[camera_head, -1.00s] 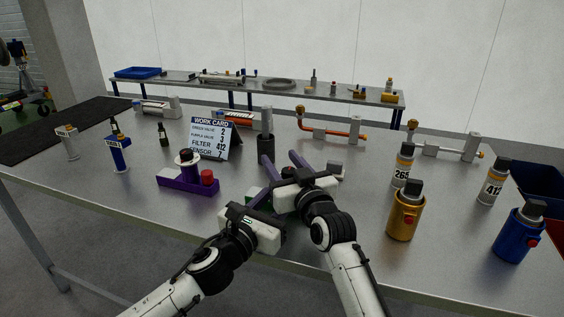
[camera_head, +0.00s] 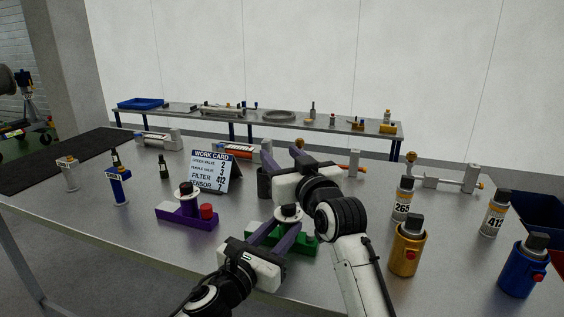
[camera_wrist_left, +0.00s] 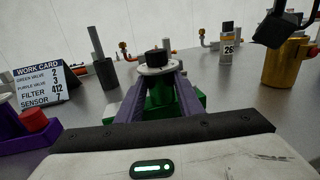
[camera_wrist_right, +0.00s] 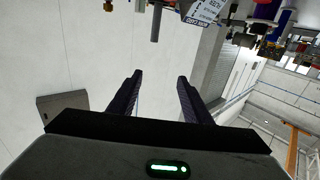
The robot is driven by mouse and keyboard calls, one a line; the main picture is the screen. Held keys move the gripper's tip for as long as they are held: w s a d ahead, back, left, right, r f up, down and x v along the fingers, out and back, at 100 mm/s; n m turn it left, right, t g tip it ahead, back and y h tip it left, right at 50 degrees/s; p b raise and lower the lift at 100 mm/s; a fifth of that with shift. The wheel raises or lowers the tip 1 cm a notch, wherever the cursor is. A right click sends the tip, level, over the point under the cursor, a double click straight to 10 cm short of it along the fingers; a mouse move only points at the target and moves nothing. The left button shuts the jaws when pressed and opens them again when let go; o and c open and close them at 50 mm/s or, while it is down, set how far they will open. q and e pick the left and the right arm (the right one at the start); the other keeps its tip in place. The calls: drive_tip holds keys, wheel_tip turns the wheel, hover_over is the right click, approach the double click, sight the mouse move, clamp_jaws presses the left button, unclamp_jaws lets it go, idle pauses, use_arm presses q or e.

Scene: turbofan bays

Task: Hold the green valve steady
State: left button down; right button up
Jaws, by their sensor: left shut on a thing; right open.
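The green valve (camera_head: 304,246) stands on the table, with a black knob on a pale round disc at its top. My left gripper (camera_head: 287,224) is low at the table, with its fingers on either side of the valve's upright body and shut on it. In the left wrist view the green valve (camera_wrist_left: 160,92) sits upright between the fingers, its disc and knob above them. My right gripper (camera_head: 283,157) is above and beyond the valve, clear of it. In the right wrist view its fingers (camera_wrist_right: 160,76) are apart with nothing between them.
A purple valve (camera_head: 186,218) with a red cap stands left. The work card (camera_head: 216,171) is behind it, with a dark cylinder (camera_head: 264,183) to its right. A gold canister (camera_head: 407,248), a blue canister (camera_head: 522,266) and bottles labelled 265 (camera_head: 403,199) and 412 (camera_head: 494,213) stand right.

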drive_tip(key=n+g+y, duration=0.4)
drive_tip(key=n+y, duration=0.1)
drive_tip(key=y, duration=0.1)
approach(294, 211)
drive_tip(key=x, duration=1.1)
drive_tip(key=shift+w+a+r, duration=0.1)
drive_tip(key=shift+w+a, duration=0.15)
drive_tip(key=shift+w, duration=0.05)
drive_tip(key=shift+m, duration=0.3)
drive_tip(key=c, duration=1.1)
